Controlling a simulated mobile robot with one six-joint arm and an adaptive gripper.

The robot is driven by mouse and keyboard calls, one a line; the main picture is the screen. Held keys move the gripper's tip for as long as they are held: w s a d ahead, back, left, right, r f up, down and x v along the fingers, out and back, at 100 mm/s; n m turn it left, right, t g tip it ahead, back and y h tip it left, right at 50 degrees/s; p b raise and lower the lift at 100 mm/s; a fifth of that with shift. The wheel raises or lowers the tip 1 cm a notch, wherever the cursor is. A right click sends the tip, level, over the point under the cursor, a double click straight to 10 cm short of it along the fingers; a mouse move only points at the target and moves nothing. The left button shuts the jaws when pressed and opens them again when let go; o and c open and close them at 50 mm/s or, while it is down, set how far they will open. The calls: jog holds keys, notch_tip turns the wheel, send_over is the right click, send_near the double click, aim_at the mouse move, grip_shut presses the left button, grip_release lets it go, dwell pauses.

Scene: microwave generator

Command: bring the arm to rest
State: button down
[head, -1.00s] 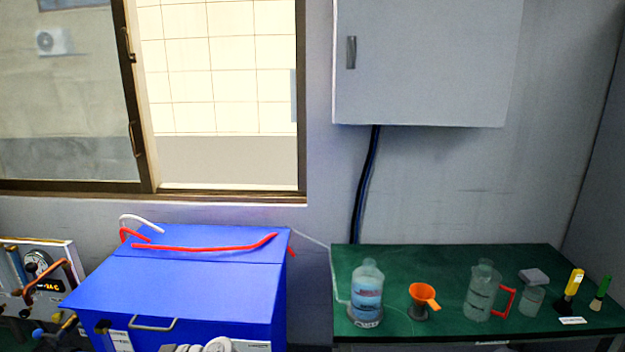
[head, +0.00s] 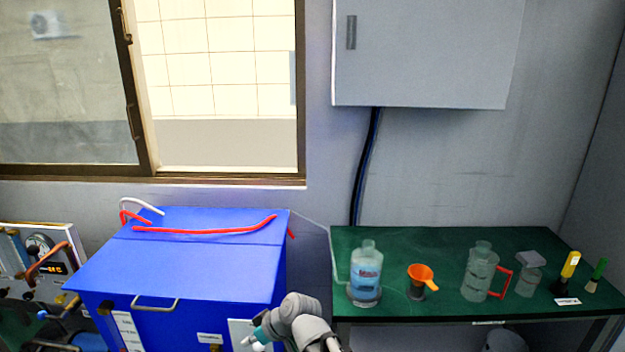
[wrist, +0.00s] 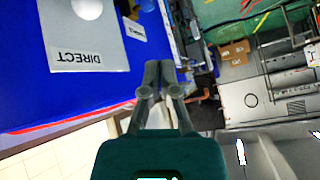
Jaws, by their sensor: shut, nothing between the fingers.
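My gripper shows in the wrist view (wrist: 159,68) with its two grey fingers together and nothing between them. In the head view my grey arm with teal parts rises at the bottom centre, in front of the right part of the blue cabinet (head: 180,265). The fingers cannot be made out there. In the wrist view the blue cabinet (wrist: 70,100) fills the left side, with a grey plate marked DIRECT seen upside down. I cannot tell the exact gap between my gripper and the cabinet.
A green-topped table (head: 450,240) stands at the right, holding a blue-liquid bottle (head: 366,275), an orange funnel (head: 421,275), a jug (head: 478,277) and brushes. A red bar (head: 205,230) lies on the cabinet. A grey wall box (head: 430,55) hangs above the table.

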jog(key=d+f+m+g+h, duration=0.1)
jog(key=d+f+m+h, duration=0.2)
jog(key=d, duration=0.8)
jog(key=d+m+h, duration=0.3)
jog(key=d+m, duration=0.2)
jog(key=d, duration=0.6)
jog(key=d+f+m+g+h, duration=0.1)
jog(key=d+f+m+h, duration=0.2)
jog(key=d, duration=0.8)
notch_tip(320, 180, up, 14)
jog(key=p, duration=1.3)
jog(key=shift+s+a+m, duration=0.35)
jog(key=shift+m, duration=0.05)
jog(key=shift+f, duration=0.1)
